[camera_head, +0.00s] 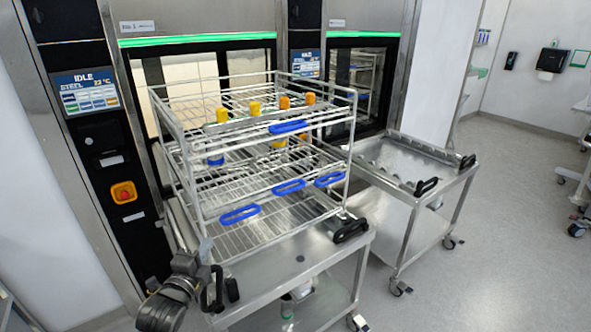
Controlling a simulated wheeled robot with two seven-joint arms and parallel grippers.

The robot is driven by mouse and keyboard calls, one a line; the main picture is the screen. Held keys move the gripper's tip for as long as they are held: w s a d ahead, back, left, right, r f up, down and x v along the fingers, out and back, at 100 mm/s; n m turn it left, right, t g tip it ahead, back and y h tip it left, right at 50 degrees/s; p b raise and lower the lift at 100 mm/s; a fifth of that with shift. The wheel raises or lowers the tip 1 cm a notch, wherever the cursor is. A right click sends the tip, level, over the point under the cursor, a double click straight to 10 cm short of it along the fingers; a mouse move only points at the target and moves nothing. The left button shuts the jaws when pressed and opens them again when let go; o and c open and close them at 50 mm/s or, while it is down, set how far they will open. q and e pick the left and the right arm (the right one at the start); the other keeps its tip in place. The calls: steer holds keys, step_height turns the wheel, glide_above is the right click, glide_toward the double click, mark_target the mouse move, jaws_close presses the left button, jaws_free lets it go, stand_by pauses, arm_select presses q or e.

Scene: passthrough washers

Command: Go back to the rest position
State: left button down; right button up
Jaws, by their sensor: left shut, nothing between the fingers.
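My left gripper (204,247) is at the lower left, at the end of my dark arm. It is shut and I see nothing held in it. It is close to the left front corner of the near steel cart (290,258) and its black handle (212,290); I cannot tell whether they touch. A tall wire rack (270,232) with blue handles stands on this cart. Bottles with yellow and orange caps (254,108) stand in its upper levels. My right gripper is not in view.
Two washers with green light strips (200,39) stand behind; the left panel (85,92) reads IDLE. A second steel cart (405,165) stands to the right, at the right washer. The floor (500,240) at the right is mostly clear. A white wall (40,230) is at the left.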

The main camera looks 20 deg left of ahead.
arm_select(q)
steer(key=s+d+f+n+g, duration=0.3)
steer(key=s+f+n+g, duration=0.1)
steer(key=s+f, duration=0.25)
steer(key=s+d+f+n+g, duration=0.3)
steer(key=s+d+f+n, duration=0.15)
steer(key=f, duration=0.25)
steer(key=s+d+f+n+g, duration=0.2)
steer(key=s+g, duration=0.1)
steer(key=s, duration=0.3)
steer(key=s+d+f+n+g+h, duration=0.1)
steer(key=s+n+g, duration=0.15)
steer(key=s, duration=0.35)
steer(key=s+d+f+n+g, duration=0.2)
steer(key=s, duration=0.4)
step_height(320, 180, down, 29)
steer(key=g+b, duration=0.1)
steer(key=b, duration=0.2)
steer(key=s+a+f+g+b, duration=0.1)
steer(key=s+a+f, duration=0.2)
steer(key=s+f, duration=1.4)
steer(key=shift+a+f, duration=0.15)
steer(key=shift+f, duration=0.1)
